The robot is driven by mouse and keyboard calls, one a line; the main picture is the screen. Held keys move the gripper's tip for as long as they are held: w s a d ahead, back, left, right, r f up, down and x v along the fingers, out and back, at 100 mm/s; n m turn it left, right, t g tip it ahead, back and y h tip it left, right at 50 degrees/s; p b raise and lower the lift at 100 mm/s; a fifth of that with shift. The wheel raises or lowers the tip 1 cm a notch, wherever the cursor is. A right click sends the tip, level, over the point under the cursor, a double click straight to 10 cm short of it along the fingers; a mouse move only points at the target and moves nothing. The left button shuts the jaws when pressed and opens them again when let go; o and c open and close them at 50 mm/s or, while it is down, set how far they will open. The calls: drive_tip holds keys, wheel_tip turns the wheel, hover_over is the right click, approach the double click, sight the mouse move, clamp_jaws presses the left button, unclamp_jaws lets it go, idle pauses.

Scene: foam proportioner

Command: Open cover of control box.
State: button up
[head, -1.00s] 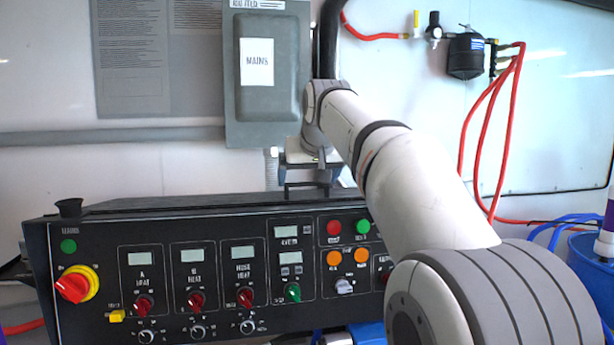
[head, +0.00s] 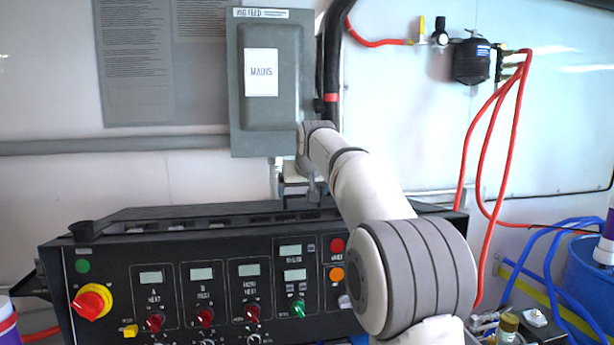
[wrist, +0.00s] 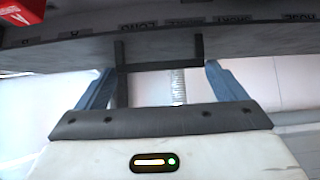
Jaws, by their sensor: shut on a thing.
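The control box (head: 115,262) is the wide black console with dials and knobs along its front. Its cover (head: 150,213) is the dark top along the back edge; light gaps show beneath it, but I cannot tell how far it is raised. My gripper (head: 302,190) is at the back of the top, partly hidden by my arm. In the wrist view, the blue fingers of my gripper (wrist: 162,85) are shut on a black U-shaped handle (wrist: 160,68), one finger at each side. The handle joins a dark labelled panel (wrist: 255,38).
A grey MAINS box (head: 285,95) hangs on the wall just above my gripper. A black hose runs beside it. Red hoses (head: 466,150) hang at right, with a blue drum (head: 590,268) below. A red-and-yellow switch (head: 92,302) is on the console's left.

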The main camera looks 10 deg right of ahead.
sight(301, 207)
drive_tip(key=shift+w+f+p, duration=0.15)
drive_tip(key=shift+w+p, duration=0.4)
drive_tip(key=shift+w, duration=0.55)
drive_tip(key=shift+w+f+p, duration=0.15)
drive_tip(key=shift+w+p, duration=0.4)
drive_tip(key=shift+w, duration=0.5)
drive_tip(key=o, duration=1.1)
drive_tip(key=b+v, duration=0.1)
drive_tip(key=v, duration=0.6)
drive_tip(key=shift+s+r, duration=0.25)
drive_tip(key=shift+s, duration=0.1)
